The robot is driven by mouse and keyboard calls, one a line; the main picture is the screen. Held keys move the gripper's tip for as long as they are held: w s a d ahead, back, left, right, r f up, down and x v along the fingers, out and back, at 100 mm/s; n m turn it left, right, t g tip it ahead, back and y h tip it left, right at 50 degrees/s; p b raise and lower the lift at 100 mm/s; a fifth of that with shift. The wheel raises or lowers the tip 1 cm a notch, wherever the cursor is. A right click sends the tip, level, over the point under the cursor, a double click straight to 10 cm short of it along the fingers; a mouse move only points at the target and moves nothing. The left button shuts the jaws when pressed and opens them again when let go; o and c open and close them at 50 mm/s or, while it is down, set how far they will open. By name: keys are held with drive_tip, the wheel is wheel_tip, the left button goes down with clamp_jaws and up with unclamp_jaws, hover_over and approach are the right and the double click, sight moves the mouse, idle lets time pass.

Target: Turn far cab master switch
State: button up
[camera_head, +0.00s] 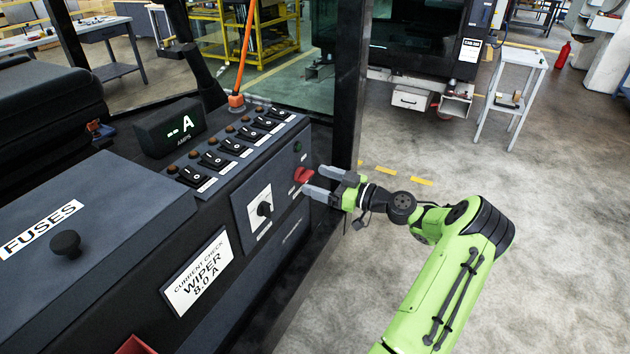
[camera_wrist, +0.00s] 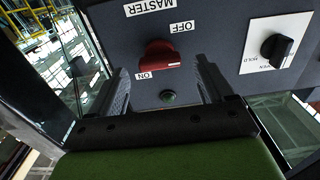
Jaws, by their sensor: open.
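The red master switch (camera_head: 304,175) is on the dark side panel of the cab console. In the wrist view the red knob (camera_wrist: 160,56) sits beyond and between my fingertips, below the MASTER label (camera_wrist: 150,6). The OFF label is to its upper right and the ON label to its lower left; its white mark lies at the right, near neither label. My gripper (camera_head: 313,181) is open, with its fingers pointing at the knob; it also shows in the wrist view (camera_wrist: 160,75). I cannot tell whether a finger touches the knob.
A black rotary knob (camera_head: 265,209) on a white plate is left of the switch. Several rocker switches (camera_head: 235,146) line the console top by the amps display (camera_head: 170,128). A dark cab post (camera_head: 347,90) stands close behind my gripper.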

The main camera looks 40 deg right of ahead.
drive_tip(key=shift+x, duration=0.95)
drive_tip(key=c, duration=1)
drive_tip(key=shift+c, duration=0.2)
